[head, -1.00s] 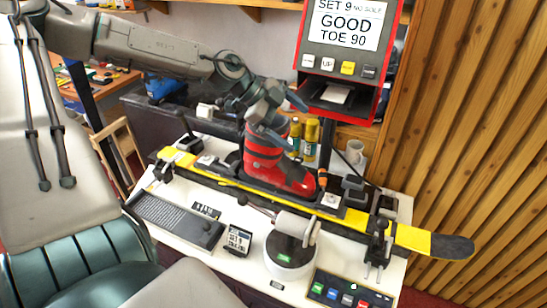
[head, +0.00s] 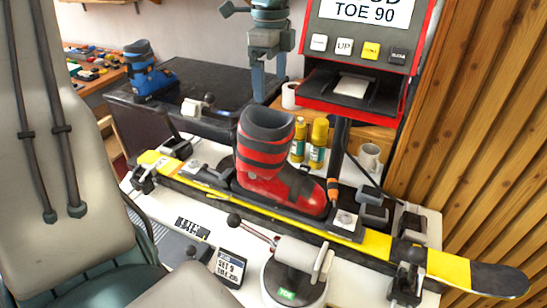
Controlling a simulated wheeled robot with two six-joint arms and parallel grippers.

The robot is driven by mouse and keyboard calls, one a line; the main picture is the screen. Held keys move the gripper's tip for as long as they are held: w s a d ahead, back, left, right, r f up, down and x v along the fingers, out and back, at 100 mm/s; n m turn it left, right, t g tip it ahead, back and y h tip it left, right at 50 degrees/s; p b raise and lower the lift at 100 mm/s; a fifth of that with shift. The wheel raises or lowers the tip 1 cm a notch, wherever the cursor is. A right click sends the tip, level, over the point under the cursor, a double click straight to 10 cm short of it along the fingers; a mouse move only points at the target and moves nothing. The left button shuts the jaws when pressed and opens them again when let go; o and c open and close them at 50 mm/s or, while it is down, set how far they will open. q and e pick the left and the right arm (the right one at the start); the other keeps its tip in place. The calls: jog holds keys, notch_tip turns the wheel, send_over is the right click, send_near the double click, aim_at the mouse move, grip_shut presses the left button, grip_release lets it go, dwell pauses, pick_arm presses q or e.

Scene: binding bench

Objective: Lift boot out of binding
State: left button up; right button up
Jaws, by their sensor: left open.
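The red ski boot (head: 262,165) with black straps stands upright on the yellow and black ski (head: 375,242), toe to the right. The toe piece (head: 345,220) of the binding is just right of its toe. The heel piece is mostly hidden behind and beside the boot, so I cannot tell if it is latched. My left gripper (head: 269,80) points down above the boot's cuff, open and empty, its fingers apart from the boot. My right gripper is not in view.
A red test machine (head: 405,80) with a screen and tray stands behind at right. Yellow-capped bottles (head: 318,142) and a mug (head: 369,157) are behind the boot. A blue boot (head: 148,72) sits on the black bench. A lever device (head: 295,265) stands in front.

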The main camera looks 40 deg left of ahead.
pick_arm(q)
notch_tip(320, 180, down, 2)
jog(key=d+b, duration=0.1)
jog(key=b, duration=0.1)
jog(key=p, duration=0.2)
send_over(274, 117)
jog(key=s+d, duration=0.2)
jog(key=s, duration=0.1)
notch_tip(274, 117, down, 5)
jog(key=shift+d+f+p, duration=0.25)
jog(key=shift+f+p, duration=0.35)
jog(key=shift+f, duration=0.35)
jog(key=shift+w+f, duration=0.15)
jog(key=shift+f, duration=0.2)
jog(key=shift+w+a+f, duration=0.1)
jog(key=shift+f, duration=0.2)
jog(key=shift+r, duration=0.1)
jog(key=c, duration=1)
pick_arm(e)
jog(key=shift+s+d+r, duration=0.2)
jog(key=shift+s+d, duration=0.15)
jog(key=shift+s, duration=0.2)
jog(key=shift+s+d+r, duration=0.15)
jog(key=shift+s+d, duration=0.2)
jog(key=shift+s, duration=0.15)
